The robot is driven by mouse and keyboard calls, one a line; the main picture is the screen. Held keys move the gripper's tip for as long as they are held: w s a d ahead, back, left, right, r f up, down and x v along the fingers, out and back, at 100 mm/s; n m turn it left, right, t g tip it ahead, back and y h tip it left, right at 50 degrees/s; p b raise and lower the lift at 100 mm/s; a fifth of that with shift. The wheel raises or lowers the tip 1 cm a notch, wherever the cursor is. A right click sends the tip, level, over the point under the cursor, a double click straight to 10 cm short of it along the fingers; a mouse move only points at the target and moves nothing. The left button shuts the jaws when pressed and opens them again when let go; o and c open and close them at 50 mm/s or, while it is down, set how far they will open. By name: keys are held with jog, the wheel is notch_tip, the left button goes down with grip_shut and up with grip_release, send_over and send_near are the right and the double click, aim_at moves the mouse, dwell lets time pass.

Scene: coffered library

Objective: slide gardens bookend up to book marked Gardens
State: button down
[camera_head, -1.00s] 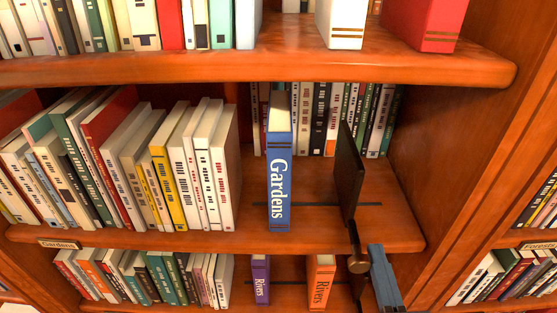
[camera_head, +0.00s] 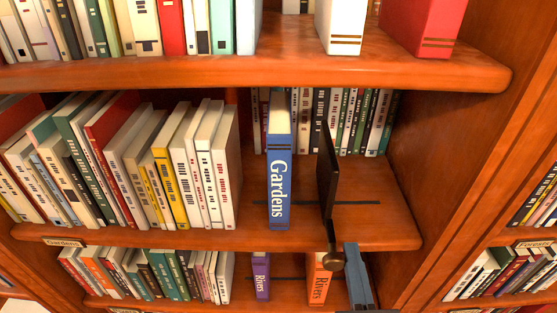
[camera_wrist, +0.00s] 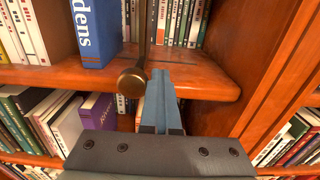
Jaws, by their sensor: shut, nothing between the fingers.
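The blue book marked Gardens (camera_head: 279,180) stands upright on the middle shelf. It also shows in the wrist view (camera_wrist: 97,35). The dark bookend (camera_head: 328,175) stands to its right, with a visible gap between them. A round brown knob (camera_head: 333,261) sits at its front, and shows large in the wrist view (camera_wrist: 131,82). My gripper (camera_head: 351,248) is shut and empty, its blue fingers just right of the knob. In the wrist view my fingers (camera_wrist: 165,75) lie close beside the knob's right side; whether they touch it I cannot tell.
A row of books (camera_head: 205,165) stands left of the Gardens book, with a gap between. A dark slot line (camera_head: 358,203) runs along the middle shelf (camera_head: 385,228). The shelf's right part is clear. Purple and orange Rivers books (camera_head: 261,276) stand below.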

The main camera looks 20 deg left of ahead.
jog(key=shift+s+a+p, duration=0.2)
jog(key=shift+a+p, duration=0.05)
jog(key=shift+a, duration=0.4)
jog(key=shift+s+a+p, duration=0.25)
jog(key=shift+a, duration=0.35)
jog(key=shift+s+a+p, duration=0.2)
jog(key=shift+a+p, duration=0.05)
jog(key=shift+a, duration=0.4)
jog(key=s+a, duration=0.2)
jog(key=a, duration=0.5)
jog(key=shift+s, duration=0.3)
dwell(0.5)
jog(key=shift+w+d, duration=0.35)
jog(key=shift+d, duration=0.55)
jog(key=shift+w+d, duration=0.3)
jog(key=shift+d, duration=0.6)
jog(key=b, duration=0.2)
send_near(327, 267)
jog(key=s+a, duration=0.3)
jog(key=shift+s+d, duration=0.1)
jog(key=shift+d, duration=0.05)
